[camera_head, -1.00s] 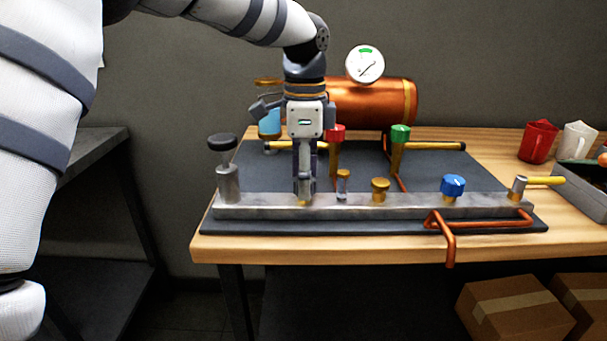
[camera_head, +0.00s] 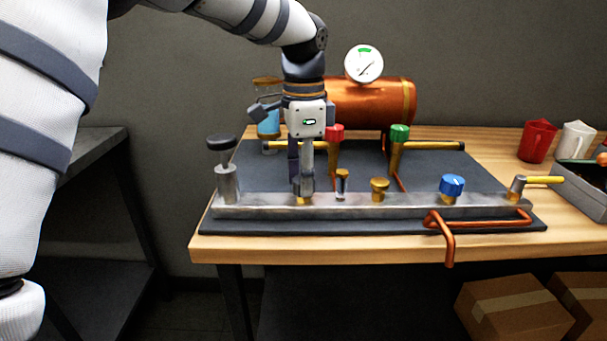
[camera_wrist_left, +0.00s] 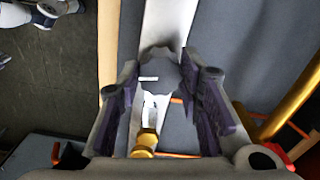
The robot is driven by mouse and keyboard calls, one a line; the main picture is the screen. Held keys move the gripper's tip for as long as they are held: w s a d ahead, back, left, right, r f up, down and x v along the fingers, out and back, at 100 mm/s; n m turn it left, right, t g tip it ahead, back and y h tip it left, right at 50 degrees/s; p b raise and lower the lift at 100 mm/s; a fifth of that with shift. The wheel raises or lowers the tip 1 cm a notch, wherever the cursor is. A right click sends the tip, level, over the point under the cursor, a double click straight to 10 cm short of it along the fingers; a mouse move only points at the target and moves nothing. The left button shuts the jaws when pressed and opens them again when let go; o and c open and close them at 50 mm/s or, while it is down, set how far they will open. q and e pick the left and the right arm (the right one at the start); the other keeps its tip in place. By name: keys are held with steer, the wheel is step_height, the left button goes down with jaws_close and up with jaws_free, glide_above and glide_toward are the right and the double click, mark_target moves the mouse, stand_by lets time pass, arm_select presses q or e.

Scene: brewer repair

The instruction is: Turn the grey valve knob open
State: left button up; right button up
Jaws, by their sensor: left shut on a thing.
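The grey valve knob (camera_wrist_left: 160,72) sits between the two fingers of my left gripper in the left wrist view, with a white mark on its top. In the head view my left gripper (camera_head: 303,188) points straight down over the metal manifold bar (camera_head: 410,209) and is shut on the knob. The fingers hide most of the knob there; a brass collar (camera_head: 304,201) shows below them. My right gripper is not in view.
Along the bar stand a black-capped post (camera_head: 222,165), a small brass-and-steel fitting (camera_head: 342,184), a brass knob (camera_head: 380,189) and a blue knob (camera_head: 452,186). Behind are red (camera_head: 334,133) and green (camera_head: 400,134) valves and a copper tank (camera_head: 375,103) with a gauge (camera_head: 364,64).

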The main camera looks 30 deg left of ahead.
arm_select(q)
steer(key=n, duration=0.4)
steer(key=shift+n, duration=0.3)
steer(key=n, duration=0.3)
steer(key=shift+n, duration=0.3)
steer(key=n, duration=0.3)
steer(key=shift+n, duration=2.2)
steer(key=o, duration=1.2)
steer(key=shift+c, duration=0.2)
